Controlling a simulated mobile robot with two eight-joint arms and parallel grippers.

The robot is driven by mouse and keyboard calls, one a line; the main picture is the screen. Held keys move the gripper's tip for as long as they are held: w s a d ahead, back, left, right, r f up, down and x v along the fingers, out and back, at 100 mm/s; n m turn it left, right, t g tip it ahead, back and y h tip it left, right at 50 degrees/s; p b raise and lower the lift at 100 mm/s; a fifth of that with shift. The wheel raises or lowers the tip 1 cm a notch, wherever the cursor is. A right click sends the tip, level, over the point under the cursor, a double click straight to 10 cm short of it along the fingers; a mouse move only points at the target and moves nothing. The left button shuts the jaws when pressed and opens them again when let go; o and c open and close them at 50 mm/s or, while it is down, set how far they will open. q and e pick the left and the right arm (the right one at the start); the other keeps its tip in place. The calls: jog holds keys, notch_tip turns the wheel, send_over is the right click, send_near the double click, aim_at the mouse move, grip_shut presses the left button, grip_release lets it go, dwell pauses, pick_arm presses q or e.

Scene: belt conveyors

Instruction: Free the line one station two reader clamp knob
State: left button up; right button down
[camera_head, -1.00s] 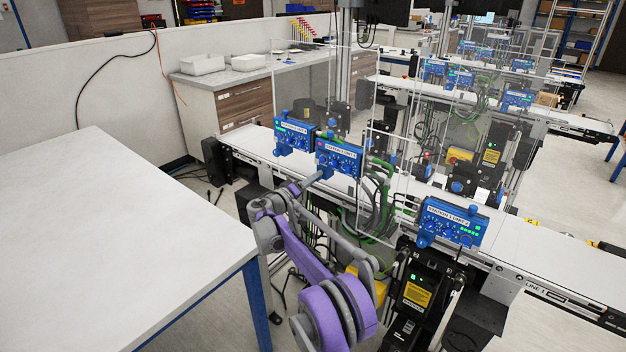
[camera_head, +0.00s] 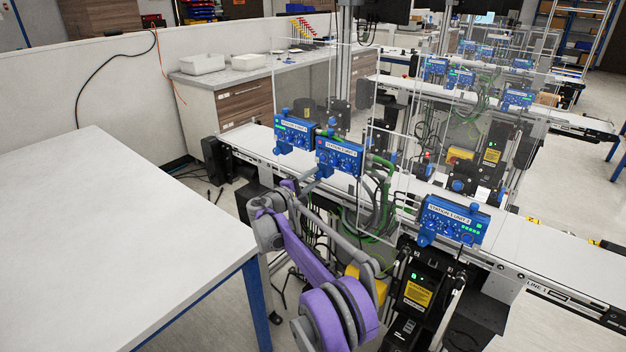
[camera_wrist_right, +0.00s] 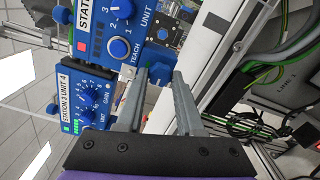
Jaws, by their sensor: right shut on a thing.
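The middle blue reader box (camera_head: 339,157) is mounted at the near edge of the conveyor and has a red light at its left end. Its front carries dials, which show close up in the right wrist view (camera_wrist_right: 120,48). A blue clamp knob (camera_wrist_right: 159,73) sits at the box's lower side, between the two grey fingers of my right gripper (camera_wrist_right: 159,80). The gripper is shut on this knob. In the head view my right gripper (camera_head: 316,178) reaches the lower left of the box, and the fingers partly hide the knob. My left gripper is not in view.
A blue box with green lights (camera_head: 295,132) stands close on the left, and another (camera_head: 454,220) on the right. Clear panels (camera_head: 395,130) rise behind. Green and black cables (camera_head: 375,215) hang near my arm. A white table (camera_head: 110,230) fills the left.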

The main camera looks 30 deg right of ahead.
jog(key=shift+n, duration=1)
jog(key=c, duration=0.5)
grip_release()
jog(key=shift+c, duration=0.2)
jog(key=b+v, duration=0.1)
jog(key=v, duration=0.9)
jog(key=shift+s+a+b, duration=0.2)
jog(key=shift+a+b, duration=0.15)
jog(key=shift+b, duration=0.05)
